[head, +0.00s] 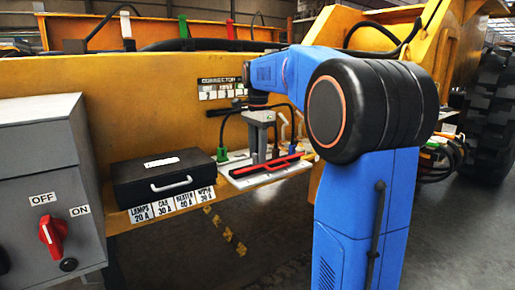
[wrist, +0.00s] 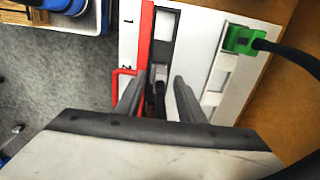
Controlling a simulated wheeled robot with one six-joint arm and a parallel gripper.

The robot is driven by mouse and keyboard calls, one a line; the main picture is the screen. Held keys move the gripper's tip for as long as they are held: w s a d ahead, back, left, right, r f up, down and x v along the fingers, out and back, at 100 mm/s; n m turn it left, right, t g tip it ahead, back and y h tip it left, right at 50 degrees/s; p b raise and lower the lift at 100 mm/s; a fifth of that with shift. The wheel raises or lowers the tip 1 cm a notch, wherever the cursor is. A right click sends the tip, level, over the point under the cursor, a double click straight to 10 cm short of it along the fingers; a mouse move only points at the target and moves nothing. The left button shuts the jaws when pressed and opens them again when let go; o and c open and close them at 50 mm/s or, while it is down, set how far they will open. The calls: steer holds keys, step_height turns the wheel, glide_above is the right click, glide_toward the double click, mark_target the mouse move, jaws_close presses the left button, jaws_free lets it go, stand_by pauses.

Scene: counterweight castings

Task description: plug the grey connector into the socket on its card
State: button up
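My gripper (head: 262,155) points down over a white card (head: 240,183) on the machine's ledge. In the wrist view its two grey fingers (wrist: 159,88) stand apart, with a gap on both sides of a narrow dark piece. A small grey block (wrist: 160,72) shows just beyond that piece. I cannot tell whether either is the grey connector. A green connector (wrist: 240,40) with a black cable sits on the card at the right; it also shows in the head view (head: 222,154). The socket for the grey connector is not clearly made out.
A red bar (head: 265,165) runs along the card, beside my fingers. A black case (head: 165,178) lies left of the card. A grey switch box (head: 45,180) stands at far left. White connectors on cables (head: 283,128) are behind my gripper. The yellow machine wall rises behind.

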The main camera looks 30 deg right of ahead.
mark_target(257, 153)
step_height(257, 153, up, 17)
steer(key=shift+r, duration=0.2)
stand_by(0.4)
steer(key=shift+a, duration=0.1)
stand_by(0.4)
steer(key=s+a+f+n+t, duration=0.2)
steer(key=s+a+f+n, duration=0.7)
steer(key=s+f, duration=0.4)
steer(key=s+a+f+n+t, duration=0.1)
steer(key=s+a+f+n, duration=0.2)
steer(key=s+f, duration=0.5)
steer(key=s+a+f+n+t, duration=0.1)
steer(key=s+a+f+n, duration=0.2)
steer(key=s+f, duration=0.6)
step_height(257, 153, down, 5)
steer(key=n, duration=0.2)
steer(key=shift+a+n+t, duration=0.3)
steer(key=shift+t, duration=0.1)
